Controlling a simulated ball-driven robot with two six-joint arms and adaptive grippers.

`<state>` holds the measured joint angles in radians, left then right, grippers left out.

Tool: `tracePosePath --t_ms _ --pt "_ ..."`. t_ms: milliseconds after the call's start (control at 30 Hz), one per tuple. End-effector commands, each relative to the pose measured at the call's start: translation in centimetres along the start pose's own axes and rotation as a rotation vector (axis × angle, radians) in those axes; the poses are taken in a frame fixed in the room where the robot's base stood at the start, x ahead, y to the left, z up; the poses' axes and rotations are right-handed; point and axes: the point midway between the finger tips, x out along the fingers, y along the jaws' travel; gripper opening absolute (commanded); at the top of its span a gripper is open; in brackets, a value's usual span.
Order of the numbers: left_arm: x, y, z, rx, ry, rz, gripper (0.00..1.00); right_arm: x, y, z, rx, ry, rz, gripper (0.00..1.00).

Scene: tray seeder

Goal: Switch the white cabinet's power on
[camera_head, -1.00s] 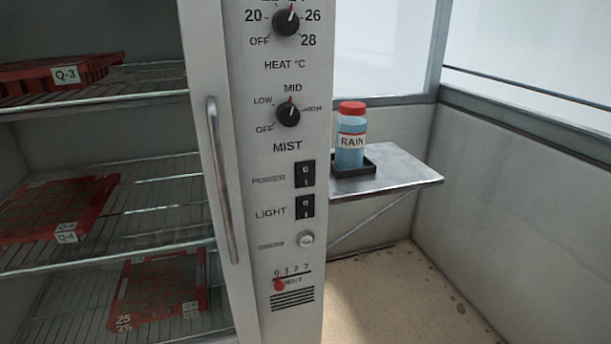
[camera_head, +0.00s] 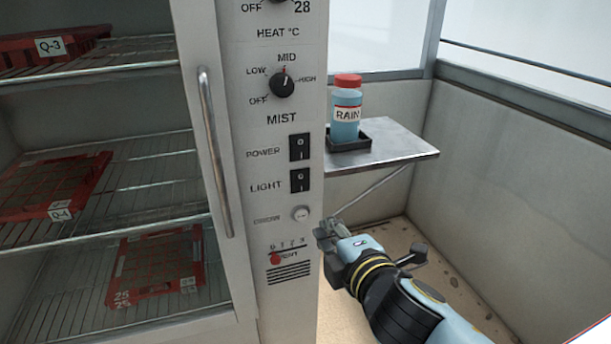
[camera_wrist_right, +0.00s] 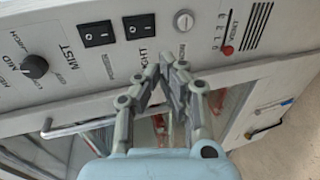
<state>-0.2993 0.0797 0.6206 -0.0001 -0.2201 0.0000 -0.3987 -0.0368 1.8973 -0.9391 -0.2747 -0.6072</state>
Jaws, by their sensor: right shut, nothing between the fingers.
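The white cabinet (camera_head: 240,105) stands in the middle of the head view, with a control strip on its front. In the right wrist view the POWER switch (camera_wrist_right: 96,34) and LIGHT switch (camera_wrist_right: 139,26) lie beyond the fingertips. My right gripper (camera_head: 323,232) is shut and empty, low at the right edge of the control strip, below both switches; it also shows in the right wrist view (camera_wrist_right: 166,66). I cannot tell whether it touches the panel. My left gripper is not in view.
A RAIN bottle (camera_head: 346,108) stands on the side shelf (camera_head: 395,150). Red trays (camera_head: 50,185) lie on wire racks.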

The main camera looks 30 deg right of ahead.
Motion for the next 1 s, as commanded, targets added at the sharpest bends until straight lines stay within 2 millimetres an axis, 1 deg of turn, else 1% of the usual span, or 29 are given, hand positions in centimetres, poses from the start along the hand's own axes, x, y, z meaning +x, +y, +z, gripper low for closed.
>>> tracePosePath --t_ms 33,100,200,233,267,333,667,767,867,1000 --pt "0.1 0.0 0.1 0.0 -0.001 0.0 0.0 -0.5 2.5 0.0 -0.015 -0.007 0.05 0.0" --pt "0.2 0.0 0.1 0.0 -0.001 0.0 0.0 -1.1 5.2 0.0 -0.027 -0.016 0.104 0.0" --pt "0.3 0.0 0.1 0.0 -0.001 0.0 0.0 -1.9 7.3 0.1 -0.026 -0.023 0.146 0.0" --pt "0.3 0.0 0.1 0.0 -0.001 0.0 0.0 -2.0 7.6 0.1 -0.022 -0.024 0.152 0.0" --pt "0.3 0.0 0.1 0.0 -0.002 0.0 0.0 -2.2 7.7 0.1 -0.018 -0.026 0.153 0.0" --pt "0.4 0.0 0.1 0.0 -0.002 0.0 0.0 -2.4 7.0 0.1 -0.015 -0.027 0.14 0.0" --pt "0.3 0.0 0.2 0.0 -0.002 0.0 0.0 -2.1 7.1 0.1 -0.014 -0.026 0.14 0.0" --pt "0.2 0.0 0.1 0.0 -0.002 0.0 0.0 -1.4 7.2 0.1 -0.015 -0.025 0.141 0.0" --pt "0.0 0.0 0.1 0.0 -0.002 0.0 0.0 0.1 7.5 0.1 -0.015 -0.025 0.142 0.0" --pt "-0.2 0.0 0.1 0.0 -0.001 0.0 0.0 3.0 8.0 0.2 -0.015 -0.025 0.142 0.0"
